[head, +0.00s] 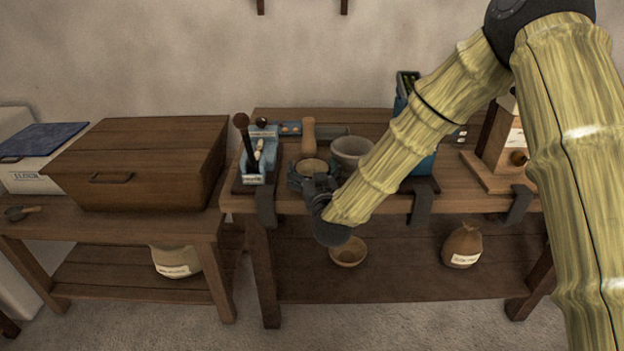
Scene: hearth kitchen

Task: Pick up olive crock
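A round, wide-mouthed grey-green pot (351,151), which looks like the olive crock, stands upright on the right-hand wooden table. A smaller round vessel with a tan top (312,165) stands to its left and nearer. My gripper (313,178) is at the table's front part, right at the near side of the tan-topped vessel and left of the grey-green pot. Its dark fingers seem to lie beside the tan-topped vessel and hide its lower part. I cannot tell if they touch it, or how far they are open.
A blue caddy (259,156) with upright tools stands left of my gripper. A wooden pestle-like tool (308,136) is behind it. A wooden grinder box (498,160) stands right. A bowl (348,252) and a sack (463,247) are on the lower shelf. A large wooden box (140,160) fills the left table.

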